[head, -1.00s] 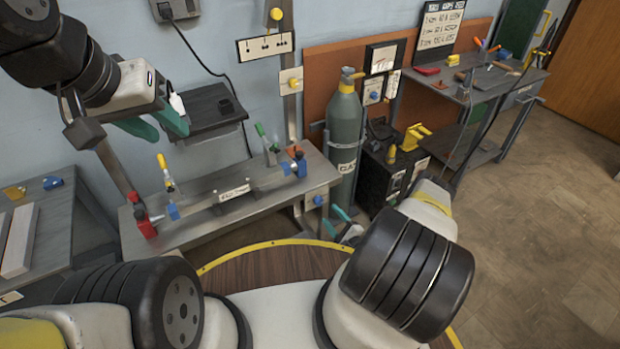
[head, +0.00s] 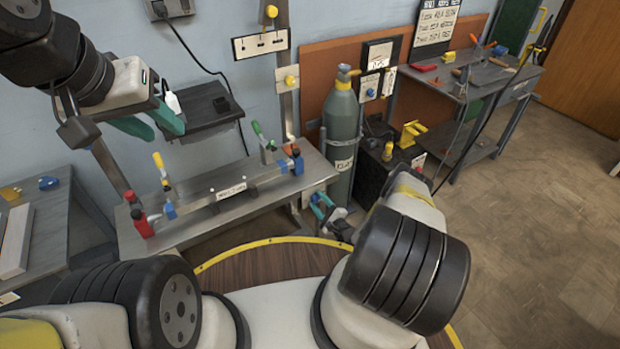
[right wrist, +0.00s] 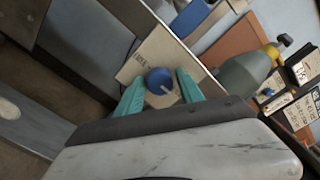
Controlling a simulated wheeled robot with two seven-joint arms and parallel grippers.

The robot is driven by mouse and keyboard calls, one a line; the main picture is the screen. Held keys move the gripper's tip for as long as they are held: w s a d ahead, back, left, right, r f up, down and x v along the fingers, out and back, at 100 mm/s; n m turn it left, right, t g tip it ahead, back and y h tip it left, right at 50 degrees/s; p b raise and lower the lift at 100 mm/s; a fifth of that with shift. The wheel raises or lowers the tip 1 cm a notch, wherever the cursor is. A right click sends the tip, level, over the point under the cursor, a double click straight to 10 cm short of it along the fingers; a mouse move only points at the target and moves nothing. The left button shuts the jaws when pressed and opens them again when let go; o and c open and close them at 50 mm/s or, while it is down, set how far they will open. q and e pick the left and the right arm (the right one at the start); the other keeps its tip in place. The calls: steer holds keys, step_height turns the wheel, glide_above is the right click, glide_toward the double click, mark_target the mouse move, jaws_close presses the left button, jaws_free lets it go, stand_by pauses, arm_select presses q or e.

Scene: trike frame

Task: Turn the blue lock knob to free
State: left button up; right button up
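The blue lock knob (right wrist: 158,77) is round with a pale pointer mark. It sits on a pale labelled plate (right wrist: 135,66) in the right wrist view. My right gripper (right wrist: 160,78) is open, its teal fingers on either side of the knob, with a small gap visible to each. In the head view my right gripper (head: 321,203) is at the right end of the workbench, largely covering the knob there. My left gripper (head: 150,118) is open and empty, raised near the wall at the upper left.
The workbench (head: 265,203) carries a bar with red, blue and green-handled clamps (head: 263,145). A grey gas cylinder (head: 341,125) stands close behind my right gripper. A side table (head: 55,220) is at left; a tool bench (head: 480,80) is back right. Floor at right is clear.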

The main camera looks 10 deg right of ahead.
jaws_close()
